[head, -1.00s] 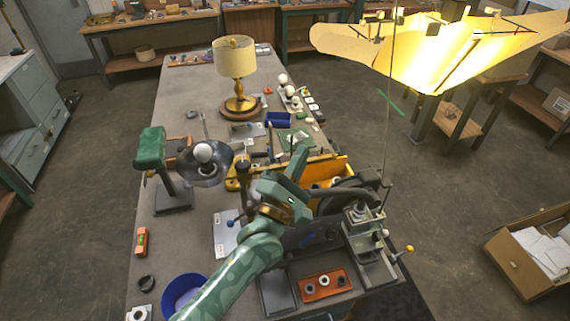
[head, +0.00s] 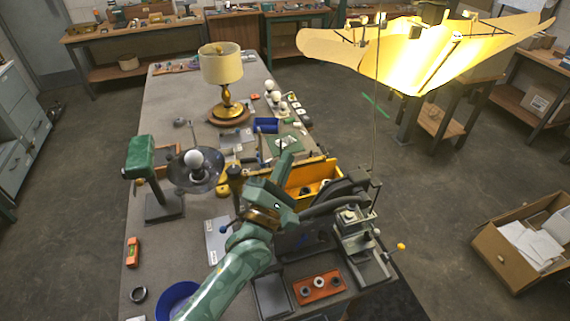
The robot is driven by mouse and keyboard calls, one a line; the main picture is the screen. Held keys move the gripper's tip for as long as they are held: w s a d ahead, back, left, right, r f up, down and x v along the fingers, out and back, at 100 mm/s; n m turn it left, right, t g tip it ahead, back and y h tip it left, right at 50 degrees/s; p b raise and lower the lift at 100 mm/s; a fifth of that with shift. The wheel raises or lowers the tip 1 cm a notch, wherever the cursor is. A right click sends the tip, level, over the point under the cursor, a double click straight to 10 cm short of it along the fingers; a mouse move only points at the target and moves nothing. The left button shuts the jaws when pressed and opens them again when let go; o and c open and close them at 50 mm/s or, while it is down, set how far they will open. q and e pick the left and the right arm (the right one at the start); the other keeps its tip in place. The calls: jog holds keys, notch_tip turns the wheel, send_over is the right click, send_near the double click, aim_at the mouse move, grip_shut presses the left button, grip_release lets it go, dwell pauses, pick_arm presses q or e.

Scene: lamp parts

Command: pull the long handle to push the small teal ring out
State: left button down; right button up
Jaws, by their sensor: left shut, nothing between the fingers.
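A grey press-like device (head: 360,245) stands at the right edge of the workbench. A short lever with a yellow knob (head: 401,246) sticks out to its right. A long dark bar (head: 335,203) runs from near my left gripper toward the top of the device; I cannot tell if it is the long handle. My left gripper (head: 284,160) is shut and empty, left of the device, in front of the yellow bin. I cannot tell if it touches the bar. I cannot make out the small teal ring. My right gripper is not in view.
An orange tray (head: 305,292) with several small rings lies at the near edge. A lit hanging lamp (head: 415,55) is at upper right.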

pick_arm(q)
jog(key=b+v, duration=0.4)
jog(key=v, duration=1.2)
jog(key=shift+s+f, duration=0.15)
jog(key=shift+f, duration=0.05)
